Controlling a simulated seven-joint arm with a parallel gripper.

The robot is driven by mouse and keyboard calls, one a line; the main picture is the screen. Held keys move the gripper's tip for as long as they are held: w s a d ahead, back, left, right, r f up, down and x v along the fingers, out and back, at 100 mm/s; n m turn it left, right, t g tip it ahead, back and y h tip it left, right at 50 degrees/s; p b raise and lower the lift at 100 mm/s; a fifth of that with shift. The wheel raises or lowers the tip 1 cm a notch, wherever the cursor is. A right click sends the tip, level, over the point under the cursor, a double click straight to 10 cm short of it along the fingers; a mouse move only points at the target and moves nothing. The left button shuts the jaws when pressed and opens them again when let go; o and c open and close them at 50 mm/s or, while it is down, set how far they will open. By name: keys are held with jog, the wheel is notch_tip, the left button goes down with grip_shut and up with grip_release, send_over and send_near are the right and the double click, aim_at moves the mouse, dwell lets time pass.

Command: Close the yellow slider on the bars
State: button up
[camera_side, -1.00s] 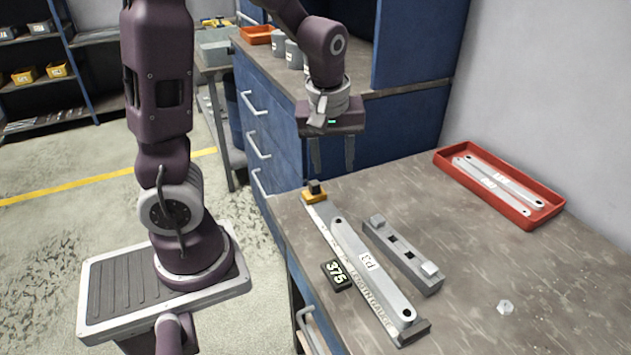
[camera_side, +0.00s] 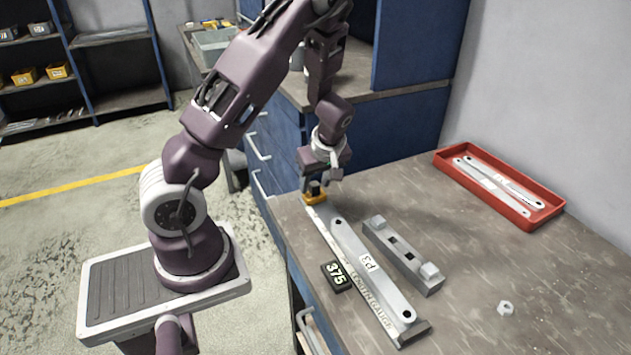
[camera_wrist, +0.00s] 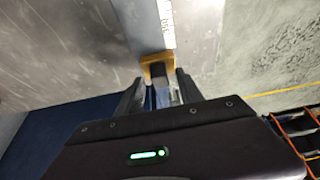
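The yellow slider (camera_side: 315,199) with its dark knob sits at the far end of the length gauge (camera_side: 410,335). A pale bar labelled P3 (camera_side: 368,262), with a hole at each end, lies along the gauge; I cannot tell if more bars are under it. The slider appears slightly apart from the bar's far end. My gripper (camera_side: 315,184) points down over the slider. In the wrist view, my gripper (camera_wrist: 156,86) is open, with a finger on either side of the knob; the slider (camera_wrist: 155,58) shows just beyond. Whether the fingers touch the knob is unclear.
A black display reading 375 (camera_side: 336,275) lies left of the gauge. A grey block with raised ends (camera_side: 405,258) is on its right. A hex nut (camera_side: 505,307) lies farther right. A red tray (camera_side: 520,216) with bars stands against the wall. The right front bench is clear.

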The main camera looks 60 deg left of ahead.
grip_shut()
dwell(1.3)
